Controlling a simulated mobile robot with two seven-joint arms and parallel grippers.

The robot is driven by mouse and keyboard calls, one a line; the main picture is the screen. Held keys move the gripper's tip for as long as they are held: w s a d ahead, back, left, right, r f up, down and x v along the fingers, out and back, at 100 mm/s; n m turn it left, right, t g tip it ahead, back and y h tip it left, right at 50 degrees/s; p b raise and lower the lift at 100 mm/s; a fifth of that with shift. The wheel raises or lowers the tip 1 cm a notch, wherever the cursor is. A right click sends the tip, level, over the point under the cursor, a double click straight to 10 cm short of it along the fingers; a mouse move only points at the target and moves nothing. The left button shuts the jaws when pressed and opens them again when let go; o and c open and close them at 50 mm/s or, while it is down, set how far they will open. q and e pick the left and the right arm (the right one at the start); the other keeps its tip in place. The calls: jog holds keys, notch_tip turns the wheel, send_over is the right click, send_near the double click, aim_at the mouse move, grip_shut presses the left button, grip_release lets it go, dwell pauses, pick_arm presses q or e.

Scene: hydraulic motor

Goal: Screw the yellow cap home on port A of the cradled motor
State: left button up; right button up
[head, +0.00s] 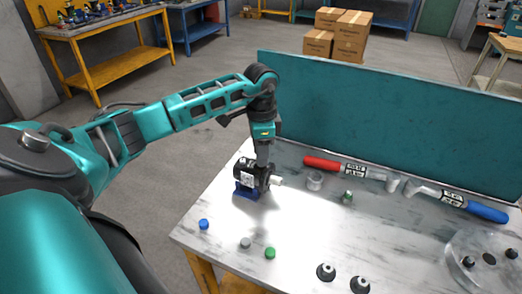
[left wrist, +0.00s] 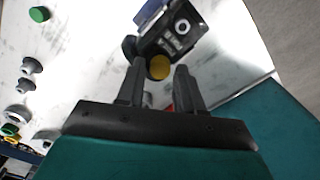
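The black motor (head: 256,174) sits in a blue cradle (head: 246,192) near the table's left edge, its shaft pointing right. It also shows at the top of the left wrist view (left wrist: 176,28). The yellow cap (left wrist: 159,67) shows at the motor's near side, between my left fingertips; it is hidden in the head view. My left gripper (head: 262,160) points down just above the motor. In the left wrist view its fingers (left wrist: 160,72) stand on either side of the cap, with a slim gap visible on the right. My right gripper is not in view.
Blue (head: 203,224), grey (head: 245,243) and green (head: 270,253) caps lie in front of the motor. A red-handled tool (head: 322,162), a blue-handled tool (head: 486,212), black-and-grey fittings (head: 326,271) and a round clear plate (head: 488,258) lie to the right. A teal panel (head: 390,120) closes the back.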

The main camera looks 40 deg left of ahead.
pick_arm(q)
jog(key=shift+n, duration=0.9)
grip_shut()
dwell(0.4)
jog(key=m, duration=0.5)
jog(key=shift+m, duration=0.4)
